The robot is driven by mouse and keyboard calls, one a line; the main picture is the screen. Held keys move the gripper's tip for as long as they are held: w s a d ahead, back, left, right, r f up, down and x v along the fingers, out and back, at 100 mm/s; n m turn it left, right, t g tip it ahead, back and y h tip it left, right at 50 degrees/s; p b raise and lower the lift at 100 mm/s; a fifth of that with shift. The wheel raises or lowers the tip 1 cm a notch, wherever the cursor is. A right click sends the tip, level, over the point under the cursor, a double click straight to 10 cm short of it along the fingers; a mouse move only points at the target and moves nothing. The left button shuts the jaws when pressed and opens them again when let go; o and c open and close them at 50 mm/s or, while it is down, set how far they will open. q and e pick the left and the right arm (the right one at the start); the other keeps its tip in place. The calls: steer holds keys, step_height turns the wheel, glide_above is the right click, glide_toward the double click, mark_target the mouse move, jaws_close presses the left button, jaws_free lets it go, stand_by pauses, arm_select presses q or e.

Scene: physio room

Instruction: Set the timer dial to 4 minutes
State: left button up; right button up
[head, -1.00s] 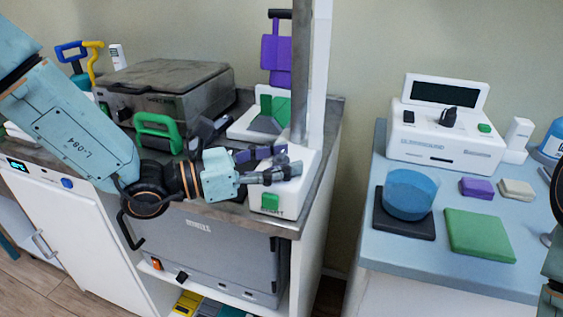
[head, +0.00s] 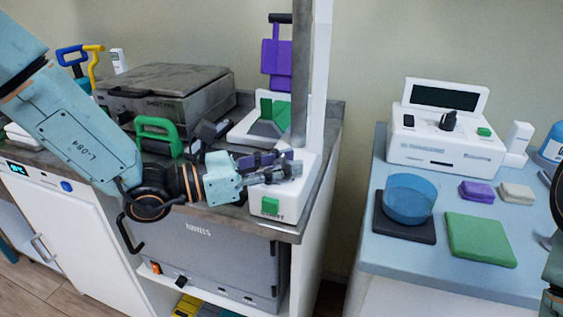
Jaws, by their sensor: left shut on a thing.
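A white box (head: 311,180) with a green button (head: 270,206) and dark lettering below it stands at the right front corner of the grey counter. My left gripper (head: 288,169) reaches across the box's front, just above the green button. Its fingers are shut on the timer dial, which they hide, so the dial's pointer and scale cannot be read. My right gripper is not in view; only a piece of my right arm shows at the right edge.
A dark grey press (head: 165,85) and a green handle (head: 158,134) are behind my left arm. A purple-backed stand (head: 276,62) is behind the box. A separate blue table holds a white console (head: 445,148), a blue bowl (head: 408,200) and pads (head: 480,238).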

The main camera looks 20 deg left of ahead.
mark_target(281, 158)
arm_select(q)
steer(key=shift+m+g+h, duration=0.3)
jaws_close()
steer(key=o, duration=1.1)
jaws_free()
steer(key=shift+c, duration=0.2)
step_height(281, 158, up, 10)
